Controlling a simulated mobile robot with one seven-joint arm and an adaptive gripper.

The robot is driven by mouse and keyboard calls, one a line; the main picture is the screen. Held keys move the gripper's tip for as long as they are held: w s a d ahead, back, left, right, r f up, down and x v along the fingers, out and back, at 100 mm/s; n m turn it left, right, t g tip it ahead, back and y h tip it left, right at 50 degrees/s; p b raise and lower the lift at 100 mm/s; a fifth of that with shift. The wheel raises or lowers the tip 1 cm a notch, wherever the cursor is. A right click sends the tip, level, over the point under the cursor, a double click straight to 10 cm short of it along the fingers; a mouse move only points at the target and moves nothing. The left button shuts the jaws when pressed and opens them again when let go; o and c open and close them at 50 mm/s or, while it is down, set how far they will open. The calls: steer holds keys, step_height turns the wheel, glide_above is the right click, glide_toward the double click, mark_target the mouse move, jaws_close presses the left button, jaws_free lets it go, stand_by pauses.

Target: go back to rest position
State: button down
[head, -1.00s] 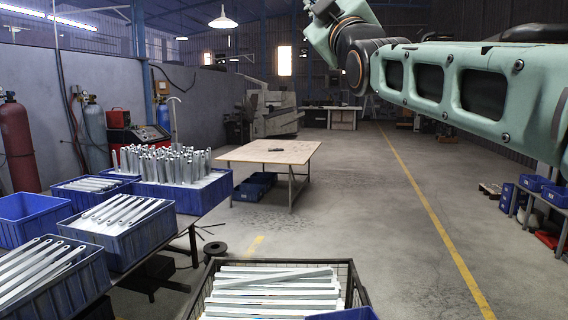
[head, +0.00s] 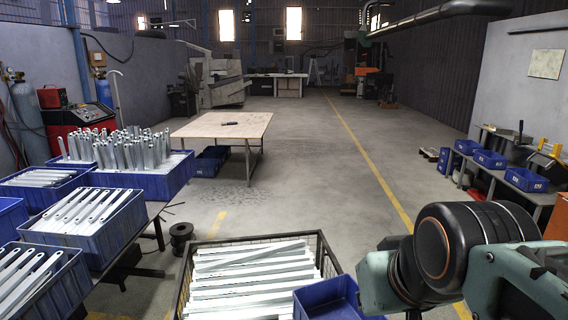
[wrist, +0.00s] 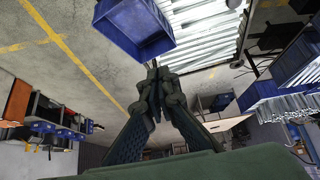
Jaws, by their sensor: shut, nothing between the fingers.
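My gripper (wrist: 153,72) shows in the wrist view with its two fingertips together and nothing between them. In that view it lies just below the blue bin (wrist: 140,30) in the picture, apart from the brackets. In the head view my arm shows at the lower right, and the gripper itself is out of that frame. The galvanized brackets (head: 245,270) lie in a wire crate (head: 325,262) at the bottom middle. The blue bin also shows at the crate's right side in the head view (head: 335,303).
Blue crates of brackets (head: 95,247) stand on a table at the left. A wooden table (head: 205,126) stands in the middle distance. A bench with blue bins (head: 525,180) is at the right. The floor between, with its yellow line (head: 365,160), is clear.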

steer(key=shift+m+g, duration=0.6)
steer(key=shift+g, duration=0.2)
steer(key=s+f, duration=0.2)
steer(key=s, duration=0.1)
steer(key=s+f, duration=0.1)
steer(key=shift+s, duration=0.35)
steer(key=shift+a, duration=0.15)
